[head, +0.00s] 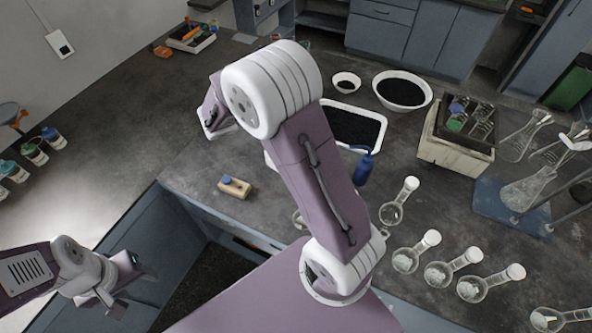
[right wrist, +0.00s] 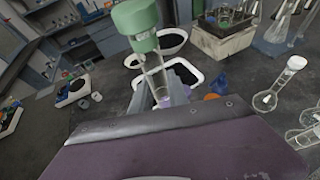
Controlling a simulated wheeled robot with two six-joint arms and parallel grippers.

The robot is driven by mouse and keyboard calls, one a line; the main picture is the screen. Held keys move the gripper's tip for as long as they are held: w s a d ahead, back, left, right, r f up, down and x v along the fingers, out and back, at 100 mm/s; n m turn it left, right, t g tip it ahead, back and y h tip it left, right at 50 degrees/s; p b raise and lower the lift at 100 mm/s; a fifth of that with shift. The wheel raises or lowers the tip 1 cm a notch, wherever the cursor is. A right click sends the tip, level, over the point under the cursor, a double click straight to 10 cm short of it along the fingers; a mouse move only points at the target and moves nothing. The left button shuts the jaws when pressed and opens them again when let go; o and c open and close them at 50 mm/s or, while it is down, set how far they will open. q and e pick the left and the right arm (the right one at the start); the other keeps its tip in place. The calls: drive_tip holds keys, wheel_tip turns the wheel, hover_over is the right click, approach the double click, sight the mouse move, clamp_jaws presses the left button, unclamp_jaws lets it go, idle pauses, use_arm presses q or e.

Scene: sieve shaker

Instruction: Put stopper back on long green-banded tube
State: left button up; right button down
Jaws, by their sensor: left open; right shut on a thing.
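In the right wrist view my right gripper (right wrist: 163,98) is shut on a clear glass tube (right wrist: 156,72) with a green band (right wrist: 141,42). The tube stands tilted, its wide pale green end (right wrist: 134,14) at the top of the picture. I cannot tell whether that end is a stopper. In the head view my right arm hides the tube and most of its gripper. My left gripper (head: 122,288) is open and empty at the lower left, off the bench edge. A rack (head: 468,124) at the right holds pieces with blue and green tops.
A white tray (head: 383,120) of dark grains and two bowls, one large (head: 402,90), stand behind my right arm. A blue bottle (head: 364,168) is beside the arm. Several flasks (head: 406,258) line the front right.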

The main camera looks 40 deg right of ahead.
wheel_tip(320, 180, down, 12)
drive_tip(key=shift+f, duration=0.2)
drive_tip(key=shift+w+f, duration=0.1)
drive_tip(key=shift+f, duration=0.4)
wheel_tip(320, 180, down, 4)
drive_tip(key=shift+f, duration=0.15)
